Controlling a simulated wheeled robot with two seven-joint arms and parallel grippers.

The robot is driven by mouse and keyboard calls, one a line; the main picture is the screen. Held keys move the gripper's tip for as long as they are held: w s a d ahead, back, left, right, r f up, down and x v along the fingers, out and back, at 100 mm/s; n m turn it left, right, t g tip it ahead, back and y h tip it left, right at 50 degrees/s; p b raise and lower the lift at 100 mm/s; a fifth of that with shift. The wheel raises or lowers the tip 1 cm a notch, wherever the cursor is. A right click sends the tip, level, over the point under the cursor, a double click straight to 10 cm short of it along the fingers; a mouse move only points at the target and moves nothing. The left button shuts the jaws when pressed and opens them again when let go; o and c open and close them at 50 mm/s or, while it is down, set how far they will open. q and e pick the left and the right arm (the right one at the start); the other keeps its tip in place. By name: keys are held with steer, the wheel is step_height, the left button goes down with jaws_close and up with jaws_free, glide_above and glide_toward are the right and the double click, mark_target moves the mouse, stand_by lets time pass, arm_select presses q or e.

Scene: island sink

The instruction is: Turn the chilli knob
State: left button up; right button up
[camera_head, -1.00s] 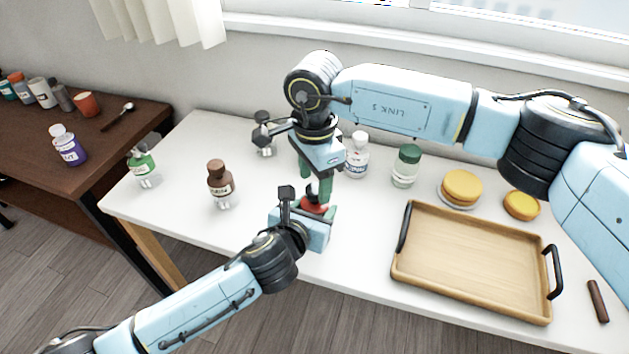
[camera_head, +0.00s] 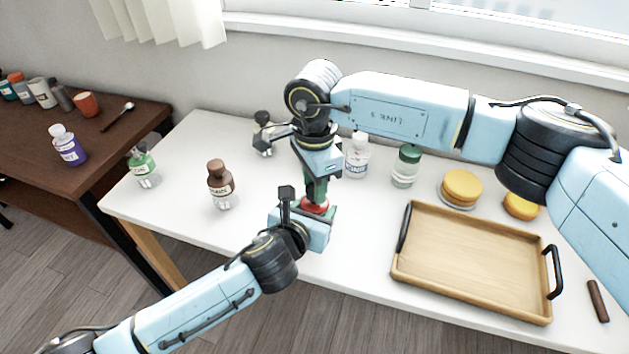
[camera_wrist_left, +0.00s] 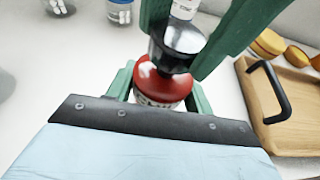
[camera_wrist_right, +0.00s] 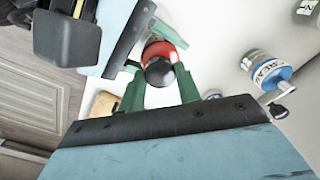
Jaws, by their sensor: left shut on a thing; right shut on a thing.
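The red chilli bottle (camera_wrist_left: 158,90) stands near the front of the white table, with a black knob (camera_wrist_left: 178,44) on top. My left gripper (camera_head: 316,212) is shut on its red body, with green fingers on both sides. My right gripper (camera_wrist_right: 161,82) comes from above and is shut on the black knob, which also shows in the right wrist view (camera_wrist_right: 160,71). In the head view the knob is hidden by the right gripper, and only a little of the red body (camera_head: 314,204) shows.
A white bottle (camera_head: 357,160) and a green-capped jar (camera_head: 406,167) stand behind to the right. A wooden tray (camera_head: 470,303) lies to the right, near yellow round items (camera_head: 462,186).

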steer(key=m, duration=0.5)
steer(key=o, duration=1)
step_height(320, 180, up, 12)
steer(key=shift+r, duration=0.1)
